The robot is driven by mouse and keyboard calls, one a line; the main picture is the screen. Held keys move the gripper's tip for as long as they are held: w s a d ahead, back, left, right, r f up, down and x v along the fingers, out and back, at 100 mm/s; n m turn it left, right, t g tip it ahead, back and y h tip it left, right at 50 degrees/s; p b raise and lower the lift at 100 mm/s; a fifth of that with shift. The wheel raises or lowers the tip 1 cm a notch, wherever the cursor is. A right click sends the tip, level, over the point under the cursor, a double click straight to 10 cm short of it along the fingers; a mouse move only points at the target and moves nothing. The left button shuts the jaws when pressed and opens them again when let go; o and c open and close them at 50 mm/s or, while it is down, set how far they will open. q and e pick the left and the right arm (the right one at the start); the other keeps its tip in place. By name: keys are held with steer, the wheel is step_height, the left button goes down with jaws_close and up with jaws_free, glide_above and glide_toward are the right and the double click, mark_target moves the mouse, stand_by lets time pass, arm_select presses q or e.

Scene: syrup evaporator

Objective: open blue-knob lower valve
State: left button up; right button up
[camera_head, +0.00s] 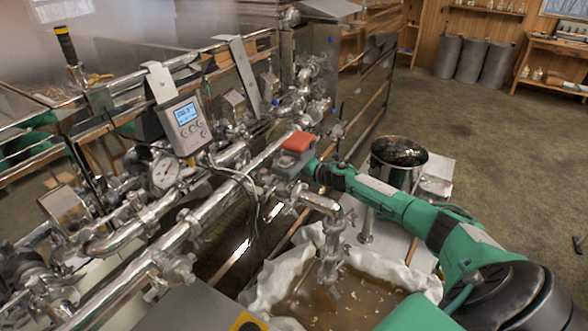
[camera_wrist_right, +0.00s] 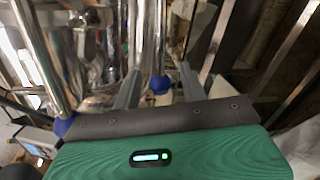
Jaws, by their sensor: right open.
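A round blue knob (camera_wrist_right: 161,85) sits low between the two fingers of my right gripper (camera_wrist_right: 159,70) in the right wrist view, in front of shiny vertical pipes. The fingers are apart, one on each side of it, and I cannot tell if either touches it. A second blue knob (camera_wrist_right: 62,126) shows at the left, partly cut by the gripper body. In the head view, my right arm reaches in from the right to the piping, and its gripper is hidden near a red-and-grey box. Small blue knobs (camera_head: 331,108) show farther back on the pipes. My left gripper is not in view.
Steel pipes (camera_head: 215,205) crowd the left and middle. A red-and-grey box (camera_head: 296,150) sits beside my right wrist. A cloth-lined tub (camera_head: 335,290) of brown liquid lies below, and a steel pot (camera_head: 397,160) stands to the right. Open floor (camera_head: 510,160) is at the right.

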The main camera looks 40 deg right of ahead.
steer(key=b+v, duration=0.5)
steer(key=v, duration=0.8)
steer(key=shift+s+d, duration=0.2)
steer(key=shift+s, duration=0.15)
steer(key=shift+r, duration=0.1)
